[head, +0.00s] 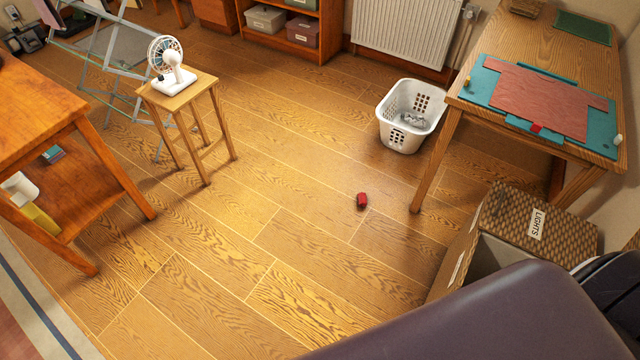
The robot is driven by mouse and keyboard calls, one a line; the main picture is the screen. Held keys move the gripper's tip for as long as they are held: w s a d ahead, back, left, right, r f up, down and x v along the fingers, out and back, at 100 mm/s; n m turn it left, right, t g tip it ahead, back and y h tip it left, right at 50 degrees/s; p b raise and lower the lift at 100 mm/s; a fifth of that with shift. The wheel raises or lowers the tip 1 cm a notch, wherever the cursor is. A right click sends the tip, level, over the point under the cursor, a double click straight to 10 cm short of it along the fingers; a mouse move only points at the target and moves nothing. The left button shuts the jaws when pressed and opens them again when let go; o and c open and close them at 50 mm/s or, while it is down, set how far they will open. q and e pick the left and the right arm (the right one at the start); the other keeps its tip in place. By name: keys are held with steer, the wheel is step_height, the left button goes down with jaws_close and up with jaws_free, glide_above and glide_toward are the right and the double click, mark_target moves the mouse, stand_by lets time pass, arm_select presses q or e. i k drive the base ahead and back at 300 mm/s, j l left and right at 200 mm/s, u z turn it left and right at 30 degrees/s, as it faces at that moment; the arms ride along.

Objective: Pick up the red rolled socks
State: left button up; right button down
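The red rolled socks (362,200) lie on the wooden floor, a small dark red bundle near the middle of the head view. They are left of the near leg of the right-hand table and in front of the white laundry basket. Nothing touches them and nothing covers them. Neither of my grippers shows in this view.
The white laundry basket (408,118) holds something grey. A sewing table (500,45) and a woven box marked LIGHTS (545,222) stand right. A stool (180,93) with a fan and a wooden table (30,90) stand left. The floor between is clear.

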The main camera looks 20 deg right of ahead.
mark_target(362, 197)
steer(key=i+z, duration=0.2)
steer(key=i, duration=0.2)
steer(key=i+j+z, duration=0.15)
steer(key=i, duration=0.25)
steer(key=i+j+z, duration=0.2)
steer(key=i, duration=0.15)
steer(key=i+l, duration=0.05)
